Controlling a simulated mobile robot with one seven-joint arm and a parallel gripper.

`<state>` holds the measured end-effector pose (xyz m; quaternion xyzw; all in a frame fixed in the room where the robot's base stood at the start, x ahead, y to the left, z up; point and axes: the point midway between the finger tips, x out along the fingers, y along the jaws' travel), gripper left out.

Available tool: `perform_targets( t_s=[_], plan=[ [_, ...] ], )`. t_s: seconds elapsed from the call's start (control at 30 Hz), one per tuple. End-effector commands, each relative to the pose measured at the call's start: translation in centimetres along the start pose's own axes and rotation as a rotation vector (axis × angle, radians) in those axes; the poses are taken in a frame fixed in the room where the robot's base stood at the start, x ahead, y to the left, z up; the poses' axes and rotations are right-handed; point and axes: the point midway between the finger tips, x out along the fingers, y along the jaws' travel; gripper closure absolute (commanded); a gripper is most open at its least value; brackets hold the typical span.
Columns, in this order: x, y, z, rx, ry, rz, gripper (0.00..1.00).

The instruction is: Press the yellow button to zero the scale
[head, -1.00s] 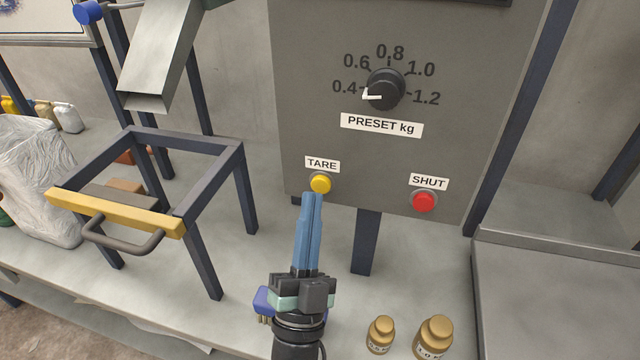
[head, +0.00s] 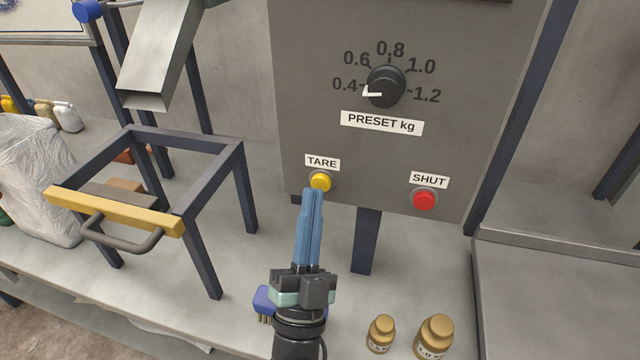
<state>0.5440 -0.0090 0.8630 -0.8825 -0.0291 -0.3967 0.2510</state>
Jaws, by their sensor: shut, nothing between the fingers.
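The yellow button (head: 320,181) sits under the TARE label (head: 322,162) near the lower left of the grey control panel (head: 350,160). My gripper (head: 314,192) has its long blue fingers closed together and empty. The fingertips point up at the panel and lie just below the yellow button in the picture, covering its lower edge. I cannot tell whether the tips touch the button or stop short of it.
A red button (head: 424,200) labelled SHUT sits to the right on the panel. Above is a black PRESET knob (head: 385,87). A frame with a yellow bar (head: 115,212) stands left. Two brass weights (head: 434,338) stand on the bench at lower right.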

Motion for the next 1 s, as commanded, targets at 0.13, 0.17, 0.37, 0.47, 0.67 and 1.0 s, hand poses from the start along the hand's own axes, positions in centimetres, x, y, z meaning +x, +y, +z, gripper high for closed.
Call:
perform_targets(
  t_s=[0.13, 0.17, 0.37, 0.47, 0.67, 1.0],
  plan=[
    [0.22, 0.32, 0.32, -0.001, -0.001, 0.000, 1.00],
    [0.26, 0.32, 0.31, -0.001, -0.001, 0.001, 1.00],
    [0.29, 0.28, 0.28, -0.001, -0.002, 0.001, 1.00],
    [0.30, 0.29, 0.29, -0.001, -0.001, 0.001, 1.00],
    [0.40, 0.39, 0.39, -0.001, -0.001, 0.000, 1.00],
    [0.70, 0.59, 0.59, -0.001, 0.000, 0.000, 1.00]
  ],
)
